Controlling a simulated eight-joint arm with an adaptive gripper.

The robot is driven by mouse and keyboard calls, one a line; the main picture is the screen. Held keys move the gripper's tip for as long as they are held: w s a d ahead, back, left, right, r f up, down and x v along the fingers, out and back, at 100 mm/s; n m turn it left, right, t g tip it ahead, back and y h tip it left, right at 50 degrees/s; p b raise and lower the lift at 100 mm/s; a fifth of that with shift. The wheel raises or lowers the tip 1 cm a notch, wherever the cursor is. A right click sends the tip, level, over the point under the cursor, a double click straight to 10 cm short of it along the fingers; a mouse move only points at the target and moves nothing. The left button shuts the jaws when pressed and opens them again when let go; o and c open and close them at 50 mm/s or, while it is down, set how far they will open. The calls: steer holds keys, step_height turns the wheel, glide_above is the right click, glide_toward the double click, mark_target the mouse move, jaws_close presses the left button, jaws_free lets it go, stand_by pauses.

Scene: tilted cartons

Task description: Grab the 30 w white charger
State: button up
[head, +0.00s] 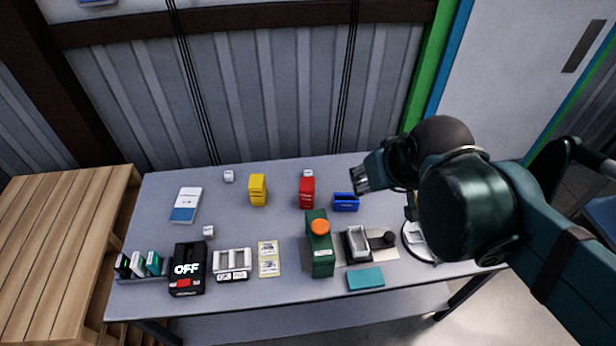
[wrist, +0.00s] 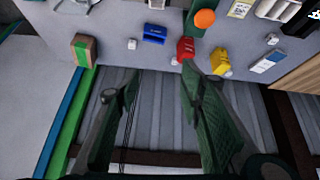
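Small white cube-shaped blocks that look like chargers stand on the table. One is at the back left (head: 228,176), one behind the red box (head: 308,173), and one at left centre (head: 208,232). The wrist view shows these and another (wrist: 132,44) beside the blue bin. Their wattage marks are too small to read, so I cannot tell which is the 30 W one. My gripper (head: 360,181) is above the table's back right, near the blue bin. In the wrist view its fingers (wrist: 160,85) are spread apart with nothing between them.
A blue bin (head: 346,203), red box (head: 306,194) and yellow box (head: 258,190) stand mid-table. A green container with an orange cap (head: 319,250) and a black "OFF" box (head: 188,268) are at the front. A brown-green box (wrist: 84,50) shows in the wrist view.

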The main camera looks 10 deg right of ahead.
steer(key=w+a+f+n+g+b, duration=0.15)
steer(key=w+n, duration=0.35)
steer(key=w, duration=0.6)
steer(key=n+g+b, duration=0.2)
steer(key=n+g, duration=0.3)
steer(key=n, duration=0.6)
glide_above(308, 173)
steer(key=f, duration=2.7)
steer(key=shift+s, duration=0.2)
steer(key=shift+w+f, duration=0.1)
steer(key=shift+f, duration=0.35)
steer(key=shift+f, duration=0.15)
steer(key=shift+f, duration=1.15)
steer(key=shift+b, duration=0.3)
